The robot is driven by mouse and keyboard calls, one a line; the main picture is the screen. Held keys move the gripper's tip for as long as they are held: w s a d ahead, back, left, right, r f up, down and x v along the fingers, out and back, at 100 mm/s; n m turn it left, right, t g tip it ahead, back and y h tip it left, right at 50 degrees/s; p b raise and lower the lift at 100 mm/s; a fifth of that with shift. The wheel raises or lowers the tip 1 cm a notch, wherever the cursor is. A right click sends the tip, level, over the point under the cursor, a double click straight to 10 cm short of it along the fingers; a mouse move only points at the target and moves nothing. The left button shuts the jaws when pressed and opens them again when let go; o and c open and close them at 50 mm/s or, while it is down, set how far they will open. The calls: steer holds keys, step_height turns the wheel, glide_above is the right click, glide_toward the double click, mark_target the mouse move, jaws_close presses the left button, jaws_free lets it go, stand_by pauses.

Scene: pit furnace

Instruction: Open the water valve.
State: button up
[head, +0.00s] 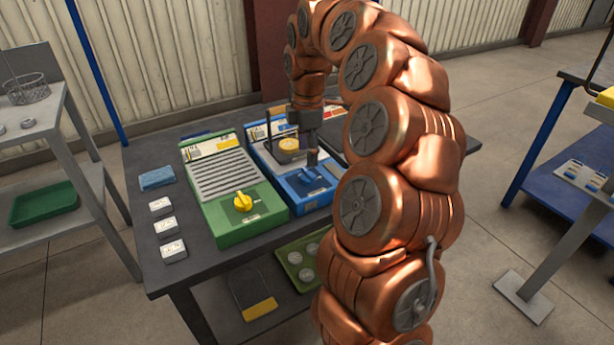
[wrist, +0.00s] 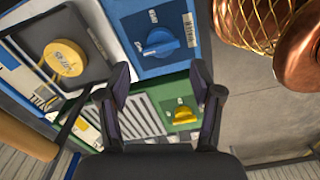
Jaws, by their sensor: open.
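A blue knob (head: 310,175) sits on the front of a blue unit (head: 318,197) on the dark table; I take it for the water valve. In the wrist view the blue knob (wrist: 160,42) has its grip bar lying roughly sideways, with small labels above and left of it that I cannot read surely. My gripper (head: 311,156) is above the blue unit, close to the knob, and its far side is hidden. In the wrist view my gripper (wrist: 160,84) is open and empty, with the knob beyond its fingertips and apart from them.
A green unit (head: 250,227) with a yellow knob (head: 243,201) stands left of the blue unit. A round yellow part (head: 289,143) in a dark frame sits behind the blue knob. Several small white blocks (head: 166,227) and a blue sponge-like block (head: 157,178) lie at the table's left.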

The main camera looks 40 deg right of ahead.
mark_target(307, 173)
step_height(307, 173, down, 7)
steer(key=shift+f+b, duration=0.1)
steer(key=shift+b, duration=0.25)
steer(key=shift+a, duration=0.1)
steer(key=c, duration=0.9)
